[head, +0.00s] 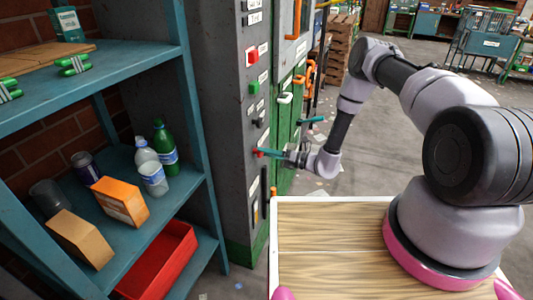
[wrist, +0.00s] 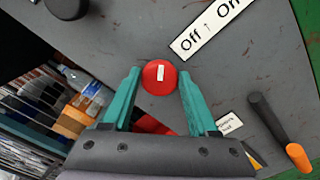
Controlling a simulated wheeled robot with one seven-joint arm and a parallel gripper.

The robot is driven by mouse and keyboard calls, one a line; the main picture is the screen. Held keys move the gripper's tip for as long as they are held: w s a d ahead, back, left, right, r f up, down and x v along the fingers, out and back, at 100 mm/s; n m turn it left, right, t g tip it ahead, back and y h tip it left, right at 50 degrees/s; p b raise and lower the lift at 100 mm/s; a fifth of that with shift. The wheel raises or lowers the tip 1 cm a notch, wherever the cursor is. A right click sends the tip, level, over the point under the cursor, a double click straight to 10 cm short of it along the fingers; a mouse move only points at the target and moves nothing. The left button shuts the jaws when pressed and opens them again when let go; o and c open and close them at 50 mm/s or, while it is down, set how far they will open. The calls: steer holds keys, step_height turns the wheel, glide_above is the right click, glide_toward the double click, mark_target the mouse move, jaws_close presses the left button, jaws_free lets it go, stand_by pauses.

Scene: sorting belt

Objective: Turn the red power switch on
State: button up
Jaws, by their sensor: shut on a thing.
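The red power switch (wrist: 160,77) is a round red knob with a short white mark, on a grey panel.
The grey cabinet (head: 213,100) also has a red control (head: 252,57) and a green button (head: 254,88) higher up. A black lever with an orange tip (wrist: 296,155) is near the fingers. A blue shelf (head: 165,215) with bottles, boxes and a red crate (head: 160,262) stands left.

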steer(key=shift+f+m, duration=0.2)
steer(key=shift+m, duration=3.6)
steer(key=o, duration=1.4)
steer(key=shift+c, duration=0.2)
steer(key=shift+d, duration=0.1)
steer(key=v, duration=1)
steer(key=shift+d, duration=0.35)
steer(key=shift+s, duration=0.15)
